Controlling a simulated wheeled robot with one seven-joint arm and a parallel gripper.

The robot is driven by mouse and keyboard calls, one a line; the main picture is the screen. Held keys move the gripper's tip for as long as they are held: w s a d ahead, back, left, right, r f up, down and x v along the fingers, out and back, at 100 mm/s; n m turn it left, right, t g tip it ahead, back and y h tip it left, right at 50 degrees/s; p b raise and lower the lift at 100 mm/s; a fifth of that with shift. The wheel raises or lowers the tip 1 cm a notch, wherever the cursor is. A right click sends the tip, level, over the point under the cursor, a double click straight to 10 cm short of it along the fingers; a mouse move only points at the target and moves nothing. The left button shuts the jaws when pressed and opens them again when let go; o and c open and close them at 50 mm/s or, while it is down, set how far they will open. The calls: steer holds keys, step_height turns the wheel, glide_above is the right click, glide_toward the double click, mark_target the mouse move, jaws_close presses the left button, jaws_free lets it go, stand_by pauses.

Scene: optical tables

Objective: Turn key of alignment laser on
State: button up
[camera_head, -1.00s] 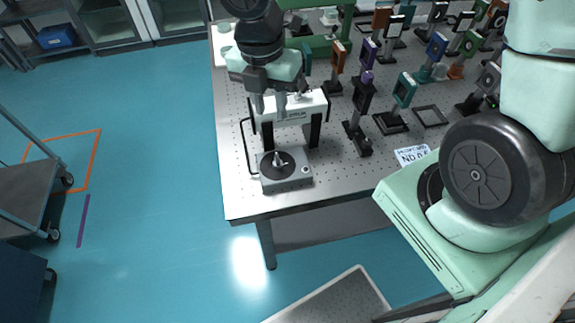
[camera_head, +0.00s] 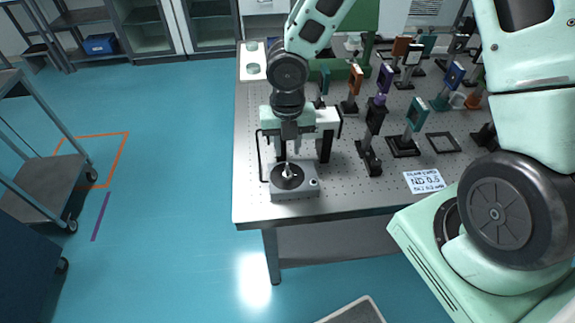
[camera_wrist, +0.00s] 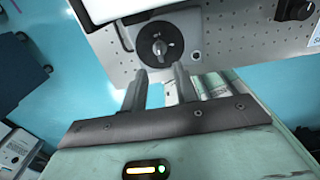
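The key switch is a black round dial with a small upright key (camera_head: 288,172) on a grey box (camera_head: 308,192) at the table's front left corner. In the wrist view the dial (camera_wrist: 152,54) has its key (camera_wrist: 160,46) and pale marks around it. A white laser housing (camera_head: 326,117) on black posts stands just behind, partly hidden by my wrist. My gripper (camera_head: 289,151) hangs above the dial, pointing down. In the wrist view its two fingers (camera_wrist: 160,71) are apart with nothing between them, and the key appears just beyond the tips. I cannot tell whether they touch it.
The perforated optical table (camera_head: 350,200) carries several mounted optics at right, including a purple-topped post (camera_head: 374,125) and a teal mount (camera_head: 410,130). A white label card (camera_head: 424,181) lies near the front edge. A trolley (camera_head: 40,190) stands at left; the floor between is clear.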

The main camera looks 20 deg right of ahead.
mark_target(287, 166)
step_height(287, 166, down, 7)
steer(key=shift+r+b, duration=0.1)
steer(key=shift+b, duration=0.35)
jaws_close()
